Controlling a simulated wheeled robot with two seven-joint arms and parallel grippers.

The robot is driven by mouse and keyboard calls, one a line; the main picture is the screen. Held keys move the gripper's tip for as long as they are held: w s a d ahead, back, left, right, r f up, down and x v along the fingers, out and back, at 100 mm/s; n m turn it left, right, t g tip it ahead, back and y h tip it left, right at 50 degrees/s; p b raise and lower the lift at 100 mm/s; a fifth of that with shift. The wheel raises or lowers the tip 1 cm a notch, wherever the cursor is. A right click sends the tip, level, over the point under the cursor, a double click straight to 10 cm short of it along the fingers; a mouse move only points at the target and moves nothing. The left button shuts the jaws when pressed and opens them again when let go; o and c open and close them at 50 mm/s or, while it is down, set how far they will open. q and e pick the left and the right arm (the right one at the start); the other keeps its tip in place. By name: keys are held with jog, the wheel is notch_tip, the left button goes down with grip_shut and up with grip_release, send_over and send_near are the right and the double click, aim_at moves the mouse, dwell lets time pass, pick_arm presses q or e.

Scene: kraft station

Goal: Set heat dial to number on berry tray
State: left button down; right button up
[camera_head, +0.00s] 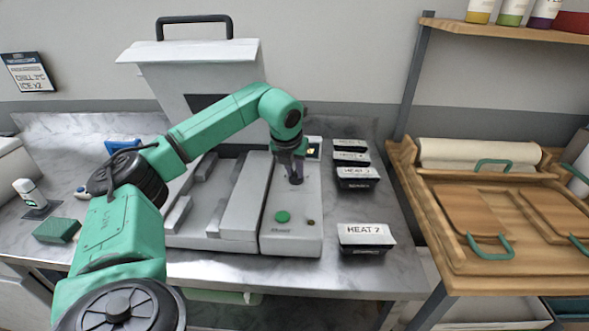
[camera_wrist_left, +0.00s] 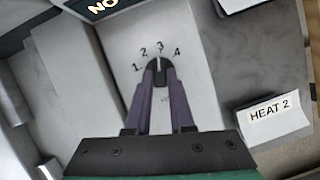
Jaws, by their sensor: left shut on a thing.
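The heat dial (camera_wrist_left: 158,70) is a dark knob on the pale control panel, with the numbers 1 to 4 in an arc above it. Its white pointer line points up at about the 3. My left gripper (camera_wrist_left: 159,76) is shut on the dial, one purple finger on each side. In the head view the left gripper (camera_head: 296,176) reaches down to the panel and hides the dial and its numbers. A black tray with a white lid (camera_head: 366,235) reads HEAT 2; its contents are hidden. The label also shows in the left wrist view (camera_wrist_left: 274,107). My right gripper is not in view.
Several similar dark trays (camera_head: 356,176) stand behind the HEAT 2 tray. A green button (camera_head: 283,216) is on the panel's front. A wooden rack (camera_head: 480,258) stands at right. A green block (camera_head: 56,230) lies at left.

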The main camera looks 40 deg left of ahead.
pick_arm(q)
jog(key=n, duration=0.1)
jog(key=n+y+p, duration=0.1)
jog(key=n, duration=0.1)
jog(key=shift+w+d+r+n+g, duration=0.15)
jog(key=shift+w+d+n+g, duration=0.05)
jog(key=shift+n+g, duration=0.1)
jog(key=shift+w+n+g+y+p, duration=0.1)
jog(key=shift+n+g+y+p, duration=0.35)
jog(key=shift+n, duration=1.05)
jog(key=c, duration=0.8)
grip_release()
